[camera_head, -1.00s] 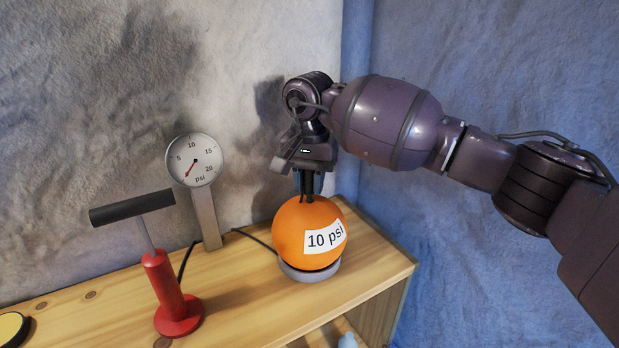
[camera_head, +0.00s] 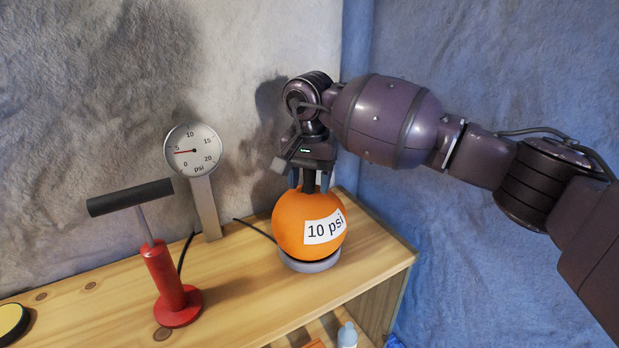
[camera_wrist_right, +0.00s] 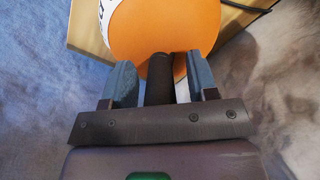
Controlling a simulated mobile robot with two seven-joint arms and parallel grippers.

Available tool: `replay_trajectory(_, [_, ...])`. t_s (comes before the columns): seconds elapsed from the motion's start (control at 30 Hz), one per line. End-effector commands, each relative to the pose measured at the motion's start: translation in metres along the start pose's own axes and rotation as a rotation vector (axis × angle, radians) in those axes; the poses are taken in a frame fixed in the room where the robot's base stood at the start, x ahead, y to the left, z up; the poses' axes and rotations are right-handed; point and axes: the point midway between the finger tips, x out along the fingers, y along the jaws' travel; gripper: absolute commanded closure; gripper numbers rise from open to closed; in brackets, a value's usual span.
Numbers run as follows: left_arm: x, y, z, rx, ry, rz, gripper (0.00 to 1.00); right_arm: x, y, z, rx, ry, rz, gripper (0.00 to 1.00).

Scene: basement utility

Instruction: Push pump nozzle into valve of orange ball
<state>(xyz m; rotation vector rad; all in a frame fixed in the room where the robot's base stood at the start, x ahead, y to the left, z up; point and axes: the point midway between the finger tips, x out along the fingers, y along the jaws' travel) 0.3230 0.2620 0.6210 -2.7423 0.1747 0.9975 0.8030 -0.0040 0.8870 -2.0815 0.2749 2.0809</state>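The orange ball (camera_head: 300,222) with a "10 psi" label sits on a grey ring base (camera_head: 309,263) on the wooden shelf. The black pump nozzle (camera_wrist_right: 160,85) stands upright on top of the ball, its lower end at the ball's surface; the valve itself is hidden. My right gripper (camera_head: 309,183) is above the ball, open, with one finger on each side of the nozzle and small gaps between. The red pump (camera_head: 163,275) with a black handle stands left of the ball. My left gripper is not in view.
The psi gauge (camera_head: 192,150) stands behind the pump, its needle a little below 5. A black hose (camera_head: 257,230) runs behind the ball. A yellow and black round thing (camera_head: 12,322) lies at the left edge. A bottle (camera_head: 347,335) shows below the shelf top (camera_head: 245,298).

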Motion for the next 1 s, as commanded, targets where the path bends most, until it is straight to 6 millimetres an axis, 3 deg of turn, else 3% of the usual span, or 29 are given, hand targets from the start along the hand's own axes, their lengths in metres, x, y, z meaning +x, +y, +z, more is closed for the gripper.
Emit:
replay_trajectory(0.37, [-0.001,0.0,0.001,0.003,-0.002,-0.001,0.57,0.0,0.0,0.0,0.0,0.0,0.0,0.44])
replay_trajectory(0.67, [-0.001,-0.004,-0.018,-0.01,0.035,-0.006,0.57,-0.053,0.0,0.0,0.001,0.01,-0.003,0.44])
replay_trajectory(1.0, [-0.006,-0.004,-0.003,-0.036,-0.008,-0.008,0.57,-0.101,0.0,0.0,0.0,0.003,-0.001,0.44])
